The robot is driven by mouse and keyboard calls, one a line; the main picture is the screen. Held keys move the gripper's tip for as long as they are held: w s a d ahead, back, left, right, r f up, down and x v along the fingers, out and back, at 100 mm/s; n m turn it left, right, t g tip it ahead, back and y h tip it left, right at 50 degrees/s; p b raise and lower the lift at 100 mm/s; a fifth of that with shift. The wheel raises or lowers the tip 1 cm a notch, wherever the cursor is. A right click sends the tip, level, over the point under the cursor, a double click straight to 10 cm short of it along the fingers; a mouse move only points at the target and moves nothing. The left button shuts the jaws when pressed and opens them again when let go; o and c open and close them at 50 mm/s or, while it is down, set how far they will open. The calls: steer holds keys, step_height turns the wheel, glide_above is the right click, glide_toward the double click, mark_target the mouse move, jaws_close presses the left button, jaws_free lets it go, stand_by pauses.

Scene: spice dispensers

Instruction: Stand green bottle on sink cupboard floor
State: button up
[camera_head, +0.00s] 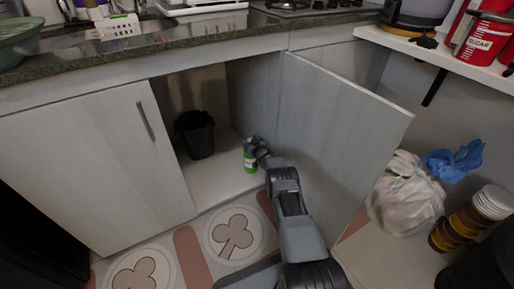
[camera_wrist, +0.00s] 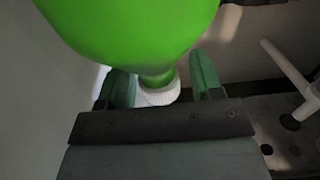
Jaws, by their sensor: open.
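The green bottle (camera_head: 249,162) appears upright on the floor of the open sink cupboard (camera_head: 222,190), near the front edge at the right of the opening. My gripper (camera_head: 262,153) is right beside it, at its upper part. In the wrist view the bottle's green body (camera_wrist: 135,25) fills the top, and its white ribbed collar (camera_wrist: 158,96) lies between the two fingers of my gripper (camera_wrist: 162,88). The fingers are open, with a gap visible on the right side of the neck. The exact contact under the bottle is too small to tell.
A black bin (camera_head: 196,135) stands deeper in the cupboard at the left. The open right door (camera_head: 335,140) stands close beside my arm. A closed left door (camera_head: 98,165) covers the other side. A plastic bag (camera_head: 405,195) lies at the right. The cupboard floor's front middle is clear.

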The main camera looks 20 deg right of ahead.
steer(key=s+d+r+p, duration=0.1)
steer(key=s+p, duration=0.5)
steer(key=s, duration=0.4)
step_height(320, 180, up, 16)
steer(key=w+a+g+h, duration=0.2)
steer(key=g+h, duration=0.1)
steer(key=g, duration=0.1)
steer(key=s+a+r+m+g, duration=0.1)
steer(key=s+a+r+g, duration=0.25)
steer(key=s+r, duration=0.6)
steer(key=s+a+r+g, duration=0.2)
steer(key=s+a, duration=0.1)
steer(key=s, duration=0.7)
steer(key=s+a+r+g, duration=0.3)
steer(key=s+a, duration=0.1)
steer(key=s, duration=0.7)
steer(key=s+a+r+g+y, duration=0.1)
steer(key=s+a+r+g, duration=0.1)
steer(key=s, duration=0.8)
steer(key=shift+s+a+r, duration=0.25)
steer(key=shift+a+r, duration=0.4)
steer(key=shift+a, duration=0.15)
